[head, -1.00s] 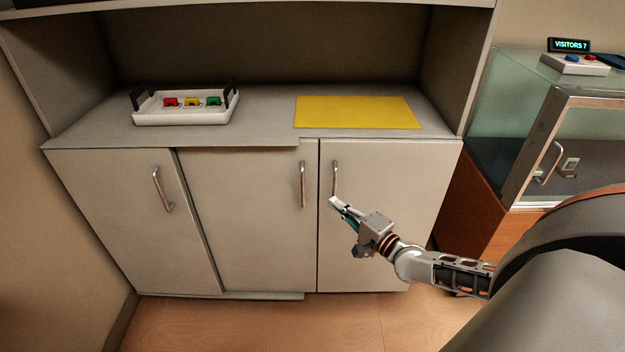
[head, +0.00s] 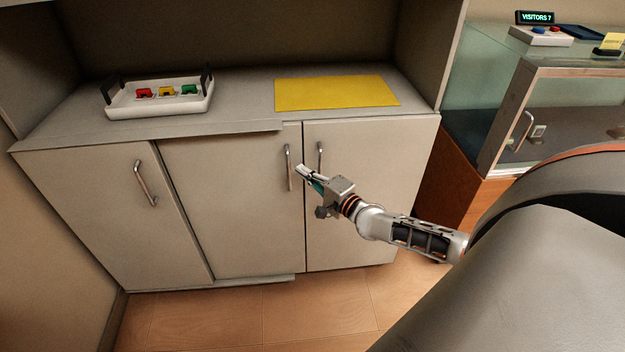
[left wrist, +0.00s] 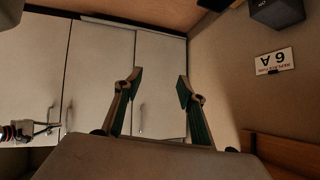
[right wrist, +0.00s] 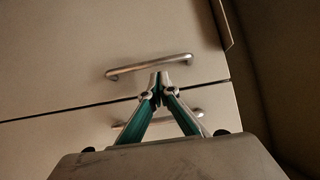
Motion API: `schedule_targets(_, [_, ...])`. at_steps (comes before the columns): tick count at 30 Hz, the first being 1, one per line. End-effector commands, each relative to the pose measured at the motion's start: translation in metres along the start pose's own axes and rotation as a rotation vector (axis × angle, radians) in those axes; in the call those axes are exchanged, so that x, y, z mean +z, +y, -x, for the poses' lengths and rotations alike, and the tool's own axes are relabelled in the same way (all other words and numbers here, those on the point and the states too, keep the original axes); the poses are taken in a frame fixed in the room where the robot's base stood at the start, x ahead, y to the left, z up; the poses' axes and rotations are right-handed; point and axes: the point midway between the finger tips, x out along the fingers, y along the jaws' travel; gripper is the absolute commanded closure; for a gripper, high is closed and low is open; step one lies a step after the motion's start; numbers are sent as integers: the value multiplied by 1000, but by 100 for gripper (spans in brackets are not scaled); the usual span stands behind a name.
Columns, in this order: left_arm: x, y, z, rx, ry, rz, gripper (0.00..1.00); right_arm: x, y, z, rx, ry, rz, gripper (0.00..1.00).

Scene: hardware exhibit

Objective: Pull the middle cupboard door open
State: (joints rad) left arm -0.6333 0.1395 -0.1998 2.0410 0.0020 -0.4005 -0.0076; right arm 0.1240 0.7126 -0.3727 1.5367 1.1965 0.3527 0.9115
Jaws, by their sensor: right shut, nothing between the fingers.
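The middle cupboard door (head: 225,205) is pale grey and looks closed, with an upright metal bar handle (head: 288,167) near its right edge. My right gripper (head: 301,170) is shut and empty, its tips just right of that handle and left of the right door's handle (head: 320,158). In the right wrist view the closed tips (right wrist: 159,78) are close to the middle door's handle (right wrist: 150,66), apparently not around it; contact is unclear. The other handle (right wrist: 165,121) is partly hidden behind the fingers. My left gripper (left wrist: 157,82) is open and empty, away from the doors.
The left door (head: 105,215) and right door (head: 365,200) look closed. On the counter are a white tray (head: 125,108) with coloured pieces and a yellow mat (head: 335,92). A glass display case (head: 470,100) stands at right. The floor in front is clear.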

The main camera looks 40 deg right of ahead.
Motion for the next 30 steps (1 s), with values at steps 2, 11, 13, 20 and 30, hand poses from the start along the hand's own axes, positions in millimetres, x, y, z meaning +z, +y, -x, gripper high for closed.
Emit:
schedule_targets(2, [-1,-2,-3,-4,3,-3,60,0,2,-11,1,0,-1,100])
schedule_targets(11, [-3,-10,-7,-16,9,-12,60,0,0,-28,1,0,-1,100])
schedule_targets(13, [-3,-10,-7,-16,8,-12,60,0,0,-28,1,0,-1,100])
schedule_targets(20, [-1,-8,-6,-12,5,-10,60,0,0,-28,0,0,0,100])
schedule_targets(30, [-26,-10,2,-12,35,-1,60,12,-7,-19,-5,35,-6,100])
